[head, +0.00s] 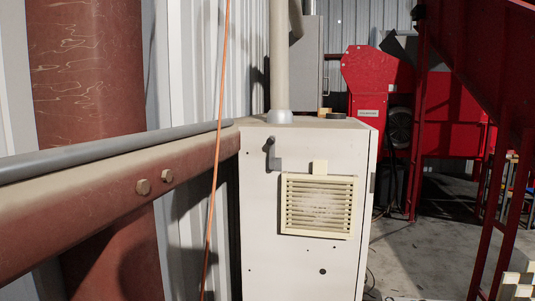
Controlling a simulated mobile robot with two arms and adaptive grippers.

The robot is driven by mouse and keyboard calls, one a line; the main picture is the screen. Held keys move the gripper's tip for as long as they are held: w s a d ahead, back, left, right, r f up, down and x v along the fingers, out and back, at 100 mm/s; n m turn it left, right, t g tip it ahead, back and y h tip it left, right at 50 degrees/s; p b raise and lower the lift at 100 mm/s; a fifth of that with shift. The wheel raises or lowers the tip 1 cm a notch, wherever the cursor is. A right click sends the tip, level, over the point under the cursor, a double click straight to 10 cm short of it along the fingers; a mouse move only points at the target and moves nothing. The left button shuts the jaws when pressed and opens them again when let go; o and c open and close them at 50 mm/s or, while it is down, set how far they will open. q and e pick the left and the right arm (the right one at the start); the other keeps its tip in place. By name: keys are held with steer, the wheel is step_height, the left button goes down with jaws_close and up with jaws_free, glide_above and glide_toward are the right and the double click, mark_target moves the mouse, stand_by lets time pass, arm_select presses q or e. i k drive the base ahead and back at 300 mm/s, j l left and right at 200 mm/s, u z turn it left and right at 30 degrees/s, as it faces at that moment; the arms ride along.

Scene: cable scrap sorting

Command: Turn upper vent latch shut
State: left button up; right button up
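A cream slatted vent (318,206) is on the front of a white cabinet (262,250) in the middle of the head view. A small cream block, which looks like the upper vent latch (320,167), sits at the middle of the vent's top edge. It stands upright and seems to overlap or touch the frame; I cannot tell its exact turn. No lower latch can be made out. The vent slats look dusty. Neither of my grippers is in view.
A dark grey handle (271,152) sticks out near the cabinet's upper left. An orange cable (214,170) hangs left of the cabinet. A rusty red beam (110,200) runs in from the left. Red machinery (379,85) stands behind right. Grey floor (410,255) lies open at right.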

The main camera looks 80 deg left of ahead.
mark_target(271, 140)
steer(key=u, duration=2.4)
